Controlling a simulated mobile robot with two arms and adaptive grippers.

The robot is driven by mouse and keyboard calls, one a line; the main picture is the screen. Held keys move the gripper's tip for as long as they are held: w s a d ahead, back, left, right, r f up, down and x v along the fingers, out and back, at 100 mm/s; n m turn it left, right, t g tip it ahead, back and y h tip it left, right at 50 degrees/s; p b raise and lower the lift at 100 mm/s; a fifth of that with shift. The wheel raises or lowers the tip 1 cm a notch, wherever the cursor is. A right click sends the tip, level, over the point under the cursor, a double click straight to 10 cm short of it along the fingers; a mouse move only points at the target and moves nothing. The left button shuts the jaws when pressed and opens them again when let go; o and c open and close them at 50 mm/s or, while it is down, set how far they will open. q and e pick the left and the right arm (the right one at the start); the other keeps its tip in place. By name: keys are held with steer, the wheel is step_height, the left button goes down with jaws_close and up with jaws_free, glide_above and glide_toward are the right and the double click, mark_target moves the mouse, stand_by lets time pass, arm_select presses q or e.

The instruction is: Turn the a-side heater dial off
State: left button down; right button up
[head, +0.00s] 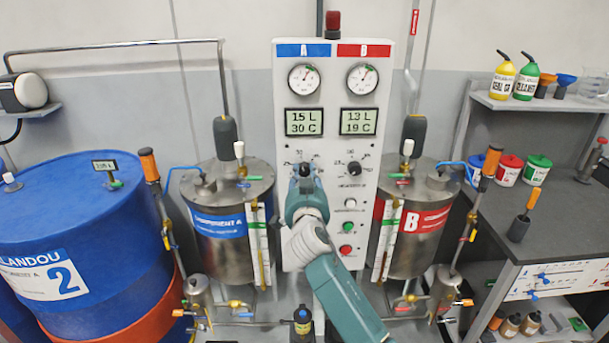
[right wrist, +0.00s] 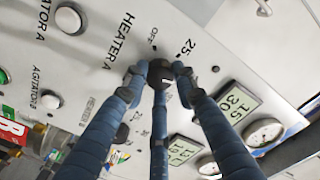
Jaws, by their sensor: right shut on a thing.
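The black A-side heater dial (head: 304,169) is on the white control panel (head: 335,220), below the A display. In the right wrist view the dial (right wrist: 160,72) sits beside the words HEATER A, with OFF and 25 printed near it. My right gripper (head: 304,178) is at this dial. In the right wrist view its blue fingers (right wrist: 158,77) close around the dial from several sides. The fingers hide much of the dial, and I cannot tell where its pointer stands. The A display (head: 304,122) reads 15 L and 30 C. My left gripper is not in view.
The B-side dial (head: 354,168) is just to the right on the panel, with white, green and red buttons (head: 347,250) below it. Steel tanks A (head: 230,255) and B (head: 412,255) flank the panel closely. A blue drum (head: 80,230) stands at left.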

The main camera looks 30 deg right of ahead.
steer(key=shift+r, duration=0.2)
steer(key=shift+d+r+n, duration=0.1)
steer(key=shift+n, duration=1)
steer(key=n, duration=0.2)
steer(key=shift+r+n, duration=0.1)
steer(key=shift+n, duration=0.3)
steer(key=n, duration=0.2)
steer(key=shift+r+n, duration=0.1)
steer(key=shift+n, duration=0.2)
steer(key=n+p, duration=0.1)
steer(key=n, duration=0.2)
steer(key=shift+r+n, duration=0.1)
steer(key=shift+n, duration=0.2)
steer(key=n+p, duration=0.2)
steer(key=n, duration=0.4)
steer(key=shift+w+n, duration=0.1)
steer(key=shift+n, duration=0.2)
steer(key=n+p, duration=0.2)
steer(key=n, duration=0.3)
steer(key=shift+a, duration=0.2)
steer(key=shift+n, duration=0.3)
steer(key=shift+f+n, duration=0.25)
steer(key=shift+n, duration=0.05)
